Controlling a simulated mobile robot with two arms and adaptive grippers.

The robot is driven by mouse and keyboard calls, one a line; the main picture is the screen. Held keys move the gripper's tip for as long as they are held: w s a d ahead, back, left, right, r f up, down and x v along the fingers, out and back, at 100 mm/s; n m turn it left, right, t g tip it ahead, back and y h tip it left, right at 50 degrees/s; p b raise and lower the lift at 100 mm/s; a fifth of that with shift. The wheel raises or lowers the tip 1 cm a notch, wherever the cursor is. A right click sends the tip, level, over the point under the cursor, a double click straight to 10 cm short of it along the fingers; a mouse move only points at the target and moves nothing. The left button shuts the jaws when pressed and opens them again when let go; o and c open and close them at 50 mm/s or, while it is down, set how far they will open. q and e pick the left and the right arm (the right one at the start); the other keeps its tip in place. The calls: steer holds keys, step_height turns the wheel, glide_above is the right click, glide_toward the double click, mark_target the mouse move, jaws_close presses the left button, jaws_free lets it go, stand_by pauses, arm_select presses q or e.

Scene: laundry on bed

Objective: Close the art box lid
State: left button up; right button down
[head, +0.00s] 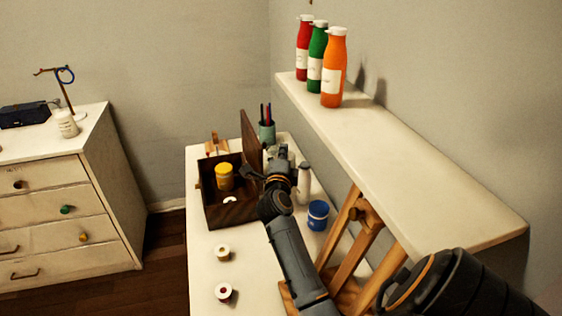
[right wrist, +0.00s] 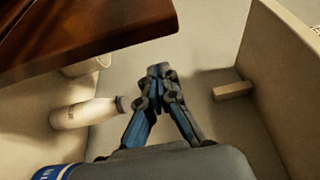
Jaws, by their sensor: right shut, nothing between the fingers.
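The art box (head: 228,217) is a dark wooden box on the white table, with its lid (head: 249,134) standing up, open, on its right side. A yellow jar (head: 224,178) and a small white item are in the box. My right gripper (head: 282,156) is shut and empty, just right of the lid, on its outer side. In the right wrist view the closed fingertips (right wrist: 161,70) are apart from a dark wooden panel (right wrist: 90,28), which looks like the lid. My arm hides part of the box's right side. My left gripper is not in view.
A cup of pens (head: 267,131), a pale bottle (head: 304,182) and a blue jar (head: 318,214) stand around my right gripper. A shelf (head: 430,170) with red, green and orange bottles overhangs at the right. A wooden easel (head: 350,262) stands below it.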

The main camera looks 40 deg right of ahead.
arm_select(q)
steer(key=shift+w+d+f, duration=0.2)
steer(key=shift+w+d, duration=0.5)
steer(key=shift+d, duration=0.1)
arm_select(e)
steer(key=w, duration=0.1)
steer(key=w+a, duration=0.1)
steer(key=w, duration=0.1)
steer(key=shift+w+a, duration=0.25)
steer(key=shift+a, duration=0.1)
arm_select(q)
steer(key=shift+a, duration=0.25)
arm_select(e)
steer(key=shift+a, duration=0.1)
arm_select(q)
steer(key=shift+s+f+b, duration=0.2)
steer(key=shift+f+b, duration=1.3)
steer(key=shift+b, duration=0.25)
arm_select(e)
steer(key=w+a+f+n+t+y, duration=0.1)
steer(key=w+a+f+n+t, duration=0.3)
steer(key=a+n, duration=0.4)
steer(key=w+a+f+n+t+y, duration=0.1)
steer(key=w+a+f+n+t, duration=0.3)
steer(key=a+n, duration=0.4)
steer(key=shift+w+a+f+n+y, duration=0.15)
steer(key=shift+n+y, duration=0.25)
steer(key=shift+n, duration=2.3)
